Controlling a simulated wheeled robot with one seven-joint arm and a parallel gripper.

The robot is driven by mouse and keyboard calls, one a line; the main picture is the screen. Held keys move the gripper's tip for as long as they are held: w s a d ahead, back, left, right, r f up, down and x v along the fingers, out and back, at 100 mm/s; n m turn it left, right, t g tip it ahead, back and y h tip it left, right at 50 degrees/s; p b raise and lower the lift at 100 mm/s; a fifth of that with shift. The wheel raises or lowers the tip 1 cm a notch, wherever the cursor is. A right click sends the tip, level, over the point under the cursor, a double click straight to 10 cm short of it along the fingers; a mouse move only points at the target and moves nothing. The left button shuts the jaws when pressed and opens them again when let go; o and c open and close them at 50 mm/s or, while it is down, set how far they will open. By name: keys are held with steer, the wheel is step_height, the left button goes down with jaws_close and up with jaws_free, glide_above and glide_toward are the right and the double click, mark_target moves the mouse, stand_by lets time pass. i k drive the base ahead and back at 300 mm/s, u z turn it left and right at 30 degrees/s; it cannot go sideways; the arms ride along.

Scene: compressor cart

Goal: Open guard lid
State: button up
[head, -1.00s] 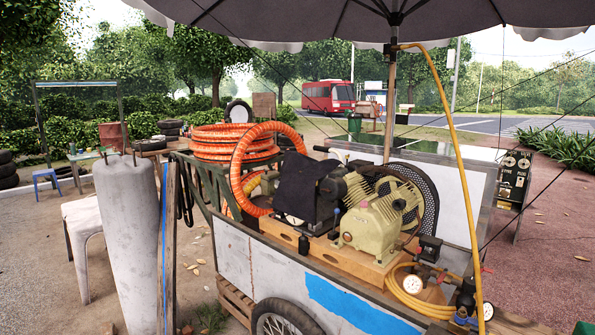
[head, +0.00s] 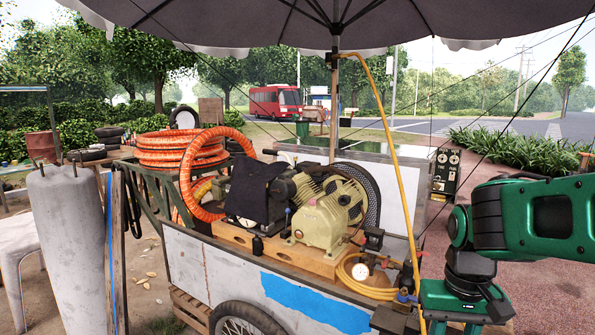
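A cream compressor (head: 320,222) sits on a wooden board on the cart (head: 215,270). Behind its pulley wheel (head: 347,200) stands a black mesh guard (head: 372,187), upright and partly hidden by the wheel and compressor. This mesh is the only guard-like part I make out; I cannot tell which part of it is a lid, or whether it is open. My green and black arm (head: 530,220) is at the right, beside the cart and apart from the mesh guard.
A yellow hose (head: 402,150) hangs from the umbrella (head: 330,25) down to the cart's right end, between my arm and the compressor. A pressure gauge (head: 361,271) stands there. Orange hose coils (head: 180,150) lie at the left. A concrete post (head: 68,245) stands front left.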

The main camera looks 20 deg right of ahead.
mark_target(300, 166)
steer(key=u, duration=0.05)
steer(key=i, duration=0.9)
